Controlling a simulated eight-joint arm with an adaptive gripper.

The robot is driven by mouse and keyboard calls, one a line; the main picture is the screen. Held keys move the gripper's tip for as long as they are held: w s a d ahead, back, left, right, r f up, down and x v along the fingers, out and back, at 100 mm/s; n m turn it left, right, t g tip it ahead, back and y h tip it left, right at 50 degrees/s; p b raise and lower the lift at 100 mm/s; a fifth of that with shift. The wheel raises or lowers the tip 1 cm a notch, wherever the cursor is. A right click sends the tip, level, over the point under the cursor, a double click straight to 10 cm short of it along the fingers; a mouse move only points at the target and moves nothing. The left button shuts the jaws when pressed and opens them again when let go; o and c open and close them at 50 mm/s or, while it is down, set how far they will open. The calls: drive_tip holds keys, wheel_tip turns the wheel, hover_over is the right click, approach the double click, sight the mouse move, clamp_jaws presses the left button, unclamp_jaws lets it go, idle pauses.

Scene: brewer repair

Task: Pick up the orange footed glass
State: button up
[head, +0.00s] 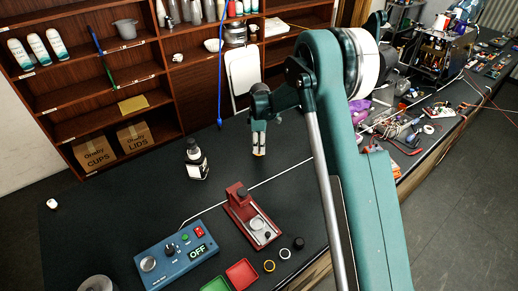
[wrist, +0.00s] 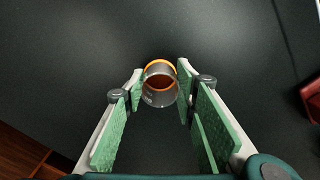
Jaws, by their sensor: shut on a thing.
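The orange footed glass (wrist: 160,88) is in the wrist view between my fingertips. It looks like a small clear, greyish cup with an orange ring at its far edge, seen nearly end-on. My gripper (wrist: 160,80) is shut on it, with one green-padded finger on each side. In the head view my gripper (head: 258,152) points down over the black table behind the red stand. The glass is hard to make out there, with only a small orange tint between the fingertips. I cannot tell whether it touches the table.
A red stand (head: 252,215) and a blue control box reading OFF (head: 178,250) are nearer. A wooden shelf (head: 150,75) is behind. The table around the gripper is mostly clear.

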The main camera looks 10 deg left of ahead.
wheel_tip(320, 180, up, 10)
drive_tip(key=b, duration=0.1)
idle(0.6)
drive_tip(key=shift+d, duration=0.1)
idle(0.5)
